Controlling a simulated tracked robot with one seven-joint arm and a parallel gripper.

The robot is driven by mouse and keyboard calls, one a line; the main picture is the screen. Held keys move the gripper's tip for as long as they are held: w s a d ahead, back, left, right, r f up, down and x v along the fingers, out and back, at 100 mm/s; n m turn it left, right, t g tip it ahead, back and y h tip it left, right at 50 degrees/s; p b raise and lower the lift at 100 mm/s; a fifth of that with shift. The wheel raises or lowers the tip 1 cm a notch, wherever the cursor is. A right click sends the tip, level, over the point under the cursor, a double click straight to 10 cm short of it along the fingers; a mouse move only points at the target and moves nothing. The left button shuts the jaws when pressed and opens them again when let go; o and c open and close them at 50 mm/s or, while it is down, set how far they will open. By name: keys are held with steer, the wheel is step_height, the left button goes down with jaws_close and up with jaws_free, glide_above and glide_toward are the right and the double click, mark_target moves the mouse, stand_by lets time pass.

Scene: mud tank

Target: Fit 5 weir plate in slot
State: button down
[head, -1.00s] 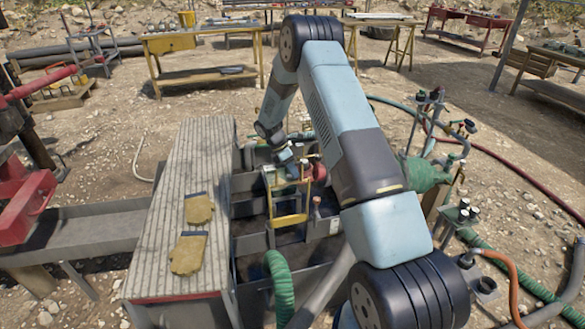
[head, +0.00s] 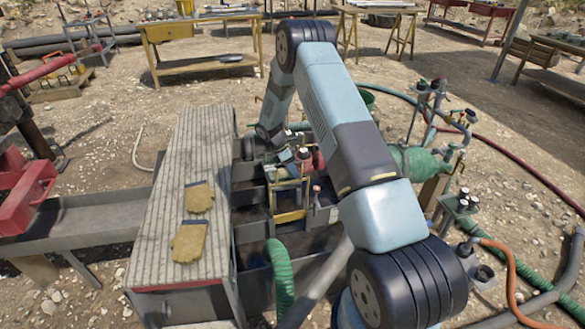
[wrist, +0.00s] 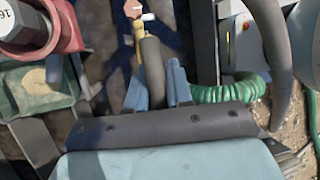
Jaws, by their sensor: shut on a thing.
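My gripper (head: 293,168) is low over the grey tank, at the far end of my arm. In the wrist view its two blue fingers (wrist: 157,92) are shut around a grey curved piece. I take it for part of the weir plate, but most of the plate is hidden. A yellow frame (head: 290,216) stands in the tank just below the gripper in the head view. I cannot tell whether the frame is the slot guide or belongs to the plate. The slot itself is not clearly seen.
A ribbed deck with two gloves (head: 188,240) borders the tank (head: 250,245) on the left. A green hose (head: 279,280) drops into the tank in front. A green pump body (head: 425,160) and valves stand on the right. A red fitting (wrist: 40,35) is close in the wrist view.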

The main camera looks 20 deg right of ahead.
steer(key=shift+f, duration=0.15)
step_height(320, 180, down, 9)
steer(key=shift+f, duration=0.2)
stand_by(1.6)
step_height(320, 180, down, 7)
steer(key=shift+r, duration=0.2)
stand_by(3.4)
steer(key=c, duration=0.9)
jaws_free()
steer(key=shift+c, duration=0.2)
steer(key=v, duration=1.3)
steer(key=shift+r, duration=0.25)
